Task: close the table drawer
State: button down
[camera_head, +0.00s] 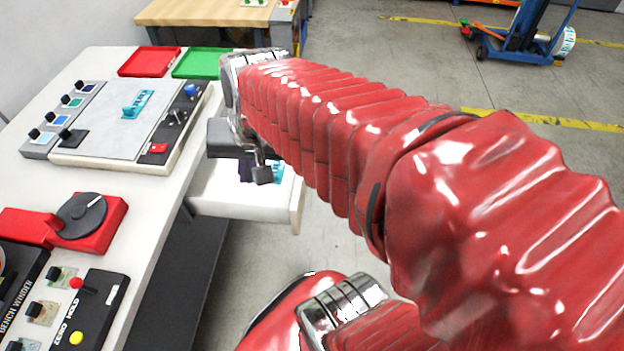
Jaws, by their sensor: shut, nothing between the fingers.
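The white table drawer (240,203) stands open, sticking out to the right from under the white table (120,215). Its front panel (297,207) faces right, towards the open floor. My gripper (261,174) is shut and empty, with its dark fingers pointing down over the drawer. I cannot tell whether the fingers touch it. My red arm and wrist hide the drawer's far part. A teal item (278,172) shows in the drawer, partly hidden by my gripper.
The tabletop carries a control panel (105,139), a red tray (149,62), a green tray (200,63) and a red dial unit (95,232). A wooden bench (205,14) stands behind. A blue lift (521,40) stands far right.

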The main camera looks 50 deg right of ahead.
jog(key=s+d+f+m+y, duration=0.1)
jog(key=d+f+m, duration=0.3)
jog(key=d+m, duration=0.3)
jog(key=s+d+f+m, duration=0.2)
jog(key=d+f+m, duration=0.3)
jog(key=d+m, duration=0.2)
jog(key=s+d+f+m+y, duration=0.1)
jog(key=d+f+m, duration=0.3)
jog(key=d, duration=0.6)
jog(key=s+m, duration=0.1)
jog(key=m, duration=0.1)
jog(key=shift+f+m+y, duration=0.3)
jog(key=shift+f+m, duration=0.1)
jog(key=shift+a, duration=0.1)
jog(key=w+a+f, duration=0.4)
jog(key=w+f, duration=0.2)
jog(key=f, duration=0.3)
jog(key=shift+w+a, duration=0.15)
jog(key=shift+a, duration=0.2)
jog(key=shift+f, duration=0.1)
